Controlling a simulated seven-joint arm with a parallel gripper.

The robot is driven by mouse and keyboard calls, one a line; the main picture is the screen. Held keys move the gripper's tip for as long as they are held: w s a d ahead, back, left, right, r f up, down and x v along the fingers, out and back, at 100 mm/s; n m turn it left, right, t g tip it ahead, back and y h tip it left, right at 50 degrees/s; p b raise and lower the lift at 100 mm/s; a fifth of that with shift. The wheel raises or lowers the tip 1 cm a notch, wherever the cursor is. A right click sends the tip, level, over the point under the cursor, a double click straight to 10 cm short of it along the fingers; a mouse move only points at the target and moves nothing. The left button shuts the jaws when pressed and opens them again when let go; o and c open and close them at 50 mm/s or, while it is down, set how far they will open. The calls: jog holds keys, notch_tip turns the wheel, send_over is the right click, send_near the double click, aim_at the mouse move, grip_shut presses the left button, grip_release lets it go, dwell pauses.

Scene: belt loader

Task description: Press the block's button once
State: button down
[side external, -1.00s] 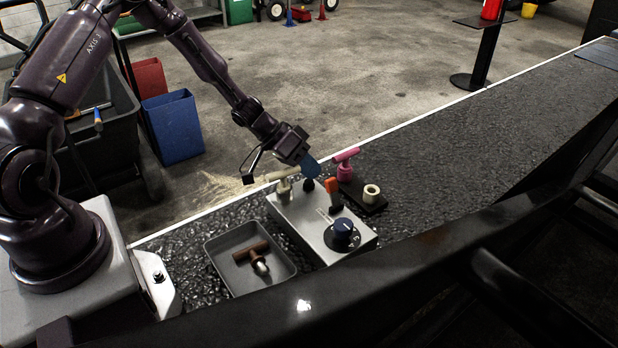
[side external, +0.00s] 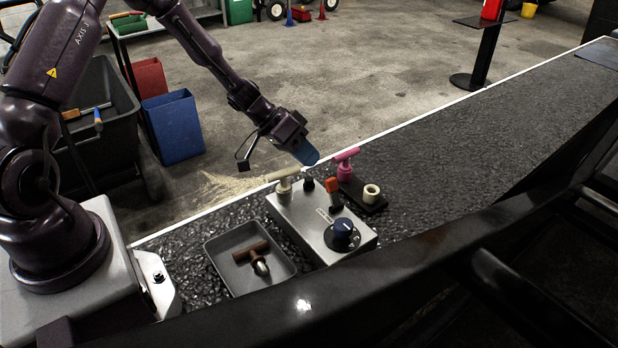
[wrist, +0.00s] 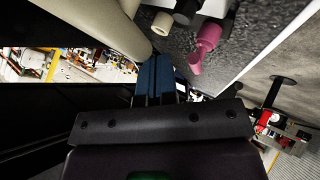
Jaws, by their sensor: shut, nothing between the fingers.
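The block is a grey metal box (side external: 312,228) on the dark belt in the side view. I cannot tell whether the black knob is pressed in. My gripper (side external: 307,155) is shut and empty, its blue fingers slanting down just above and behind the black knob, apparently apart from it. In the wrist view the shut fingers (wrist: 153,78) show beside a large cream bar (wrist: 108,20).
A pink T-handle (side external: 346,163) and a cream ring (side external: 371,193) stand on a dark plate right of the block. A grey tray (side external: 222,276) holding a brown T-piece (side external: 253,250) lies left.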

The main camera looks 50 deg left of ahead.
jog(key=shift+r, duration=1.6)
notch_tip(320, 180, up, 8)
jog(key=m+g+y, duration=0.1)
jog(key=m+g, duration=0.1)
send_over(308, 177)
jog(key=s+d, duration=0.4)
jog(key=s+d+r+y, duration=0.2)
jog(key=s+r, duration=0.5)
jog(key=s+a+r+n+y, duration=0.1)
jog(key=s+r+y, duration=0.1)
jog(key=s, duration=0.5)
jog(key=s+r+n+t+y, duration=0.1)
jog(key=s+r, duration=0.3)
jog(key=s, duration=0.2)
jog(key=shift+s+a+r+n+y, duration=0.3)
jog(key=shift+s+a+r+y, duration=0.05)
jog(key=shift+y, duration=0.05)
